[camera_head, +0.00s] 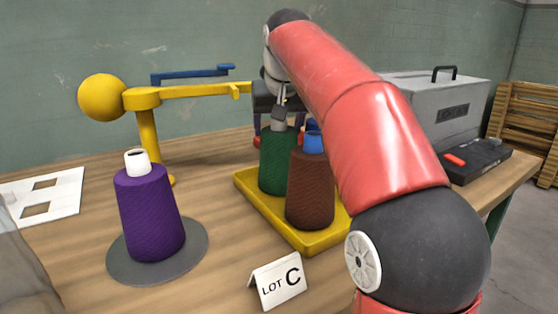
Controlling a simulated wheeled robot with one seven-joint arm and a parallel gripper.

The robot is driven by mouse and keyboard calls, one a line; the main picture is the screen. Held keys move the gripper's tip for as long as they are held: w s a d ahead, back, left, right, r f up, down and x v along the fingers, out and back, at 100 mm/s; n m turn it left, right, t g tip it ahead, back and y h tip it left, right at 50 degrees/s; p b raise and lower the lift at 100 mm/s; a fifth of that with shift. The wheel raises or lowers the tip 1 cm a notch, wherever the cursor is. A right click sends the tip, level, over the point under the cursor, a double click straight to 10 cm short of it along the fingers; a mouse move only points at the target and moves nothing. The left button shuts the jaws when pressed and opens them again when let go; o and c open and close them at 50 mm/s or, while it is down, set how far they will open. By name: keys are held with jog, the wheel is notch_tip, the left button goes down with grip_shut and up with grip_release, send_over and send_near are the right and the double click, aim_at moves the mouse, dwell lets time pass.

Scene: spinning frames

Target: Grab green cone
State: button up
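The green cone (275,165) stands upright on the yellow tray (262,203), behind and left of a brown cone (310,190) with a blue tip. My gripper (279,123) points down at the top of the green cone, and its grey fingers meet or overlap the cone's tip in the picture. The tip itself is hidden, so I cannot tell whether the fingers are open or closed on it. The cone appears to rest on the tray. Part of its right side is hidden by the brown cone.
A purple cone (150,213) with a white tip stands on a grey disc (192,262) at left. A yellow stand (148,135) with a ball and arm is behind. A LOT C sign (278,281) stands in front. A grey case (445,105) and black box (478,162) sit right.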

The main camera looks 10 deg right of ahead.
jog(key=c, duration=1.2)
jog(key=shift+r, duration=0.1)
jog(key=shift+c, duration=0.2)
jog(key=shift+r, duration=0.1)
